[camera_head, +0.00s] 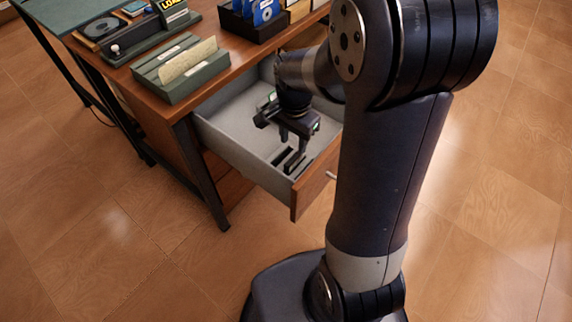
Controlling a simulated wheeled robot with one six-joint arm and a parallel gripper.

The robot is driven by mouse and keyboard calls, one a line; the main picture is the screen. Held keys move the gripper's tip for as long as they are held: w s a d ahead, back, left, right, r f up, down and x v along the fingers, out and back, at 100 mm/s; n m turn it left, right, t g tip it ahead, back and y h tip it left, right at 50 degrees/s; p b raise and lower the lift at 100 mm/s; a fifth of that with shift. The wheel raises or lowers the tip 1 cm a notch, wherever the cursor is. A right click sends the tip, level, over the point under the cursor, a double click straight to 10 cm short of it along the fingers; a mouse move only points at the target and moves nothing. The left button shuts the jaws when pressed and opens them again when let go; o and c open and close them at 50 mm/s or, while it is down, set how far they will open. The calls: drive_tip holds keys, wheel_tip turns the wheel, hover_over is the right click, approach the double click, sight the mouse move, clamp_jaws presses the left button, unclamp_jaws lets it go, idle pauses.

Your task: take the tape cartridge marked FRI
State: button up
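My gripper (292,134) is lowered into the open desk drawer (226,127), fingers pointing down. Its fingertips are small and dark here, and I cannot tell whether they are apart or hold anything. Small dark flat pieces (283,157) show in the drawer just below the gripper, near the drawer's front. They may be tape cartridges or slots; I cannot tell which. No FRI marking is readable in this view. My arm hides the right part of the drawer.
The wooden desk (150,98) carries a green card box (178,70), a dark holder with blue disks (262,14), and a tape device (100,29) with a yellow-labelled item (174,14). The drawer's wooden front (312,183) stands out over open floor.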

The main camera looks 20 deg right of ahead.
sight(293, 158)
drive_tip(key=f, duration=0.3)
drive_tip(key=f+b, duration=0.1)
drive_tip(key=f, duration=0.2)
drive_tip(key=f+b, duration=0.1)
drive_tip(key=f, duration=0.2)
drive_tip(key=shift+w+d+f, duration=0.15)
drive_tip(key=shift+w+f, duration=0.1)
drive_tip(key=shift+f, duration=0.15)
drive_tip(key=shift+c, duration=0.6)
clamp_jaws()
